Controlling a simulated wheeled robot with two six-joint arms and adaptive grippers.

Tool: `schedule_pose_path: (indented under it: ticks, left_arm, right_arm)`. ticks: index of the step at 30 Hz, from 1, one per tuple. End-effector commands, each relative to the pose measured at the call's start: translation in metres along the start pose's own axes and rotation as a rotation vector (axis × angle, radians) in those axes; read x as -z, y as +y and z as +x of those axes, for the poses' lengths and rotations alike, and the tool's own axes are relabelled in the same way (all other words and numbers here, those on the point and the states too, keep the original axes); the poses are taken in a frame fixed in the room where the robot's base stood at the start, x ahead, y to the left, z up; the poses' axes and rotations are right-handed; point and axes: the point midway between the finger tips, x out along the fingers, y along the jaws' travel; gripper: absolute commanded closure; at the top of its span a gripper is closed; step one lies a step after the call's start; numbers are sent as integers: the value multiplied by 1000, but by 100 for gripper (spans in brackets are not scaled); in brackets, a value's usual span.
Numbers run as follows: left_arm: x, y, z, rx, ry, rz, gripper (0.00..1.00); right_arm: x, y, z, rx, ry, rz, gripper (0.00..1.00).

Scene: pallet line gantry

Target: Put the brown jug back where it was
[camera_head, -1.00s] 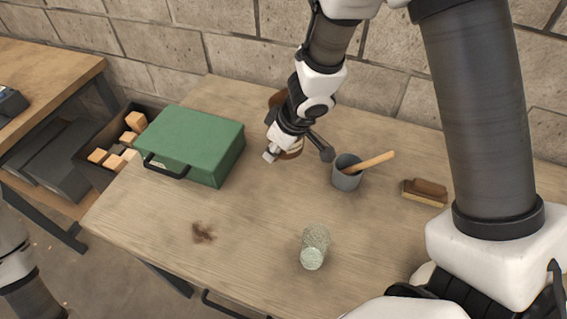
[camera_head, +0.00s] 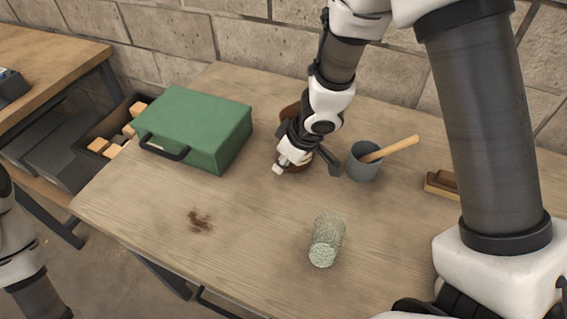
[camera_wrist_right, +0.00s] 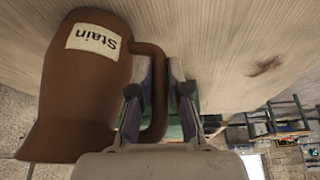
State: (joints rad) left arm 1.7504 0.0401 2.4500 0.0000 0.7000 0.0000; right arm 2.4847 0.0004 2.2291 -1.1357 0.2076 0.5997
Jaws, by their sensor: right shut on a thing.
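The brown jug (camera_wrist_right: 88,100), with a white "Stain" label, fills the left of the right wrist view, where it appears upside down. My right gripper (camera_wrist_right: 160,85) is shut on its handle, which runs between the two fingers. In the head view the jug (camera_head: 290,112) is mostly hidden behind my right gripper (camera_head: 285,163), between the green case and the grey cup. I cannot tell whether its base touches the table. My left arm shows at the lower left edge of the head view; its gripper is out of view.
A green case (camera_head: 200,118) stands left of the jug. A grey cup (camera_head: 361,168) with a wooden handle in it and a brush (camera_head: 440,188) are right. A speckled cylinder (camera_head: 327,240) and a dark stain (camera_head: 200,220) are nearer the front. The table (camera_head: 255,215) between them is clear.

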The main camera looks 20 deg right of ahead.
Motion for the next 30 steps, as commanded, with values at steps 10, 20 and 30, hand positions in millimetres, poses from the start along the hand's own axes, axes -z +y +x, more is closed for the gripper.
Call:
schedule_pose_path:
  ticks: [10,20,30]
  left_arm:
    - [0,0,2,0,0,0,60]
    - [0,0,-17,0,0,0,60]
    - [0,0,-67,0,0,0,60]
  right_arm:
    - [-1,0,2,0,0,0,59]
    - [3,0,-28,0,2,1,59]
    - [3,0,-111,1,1,2,59]
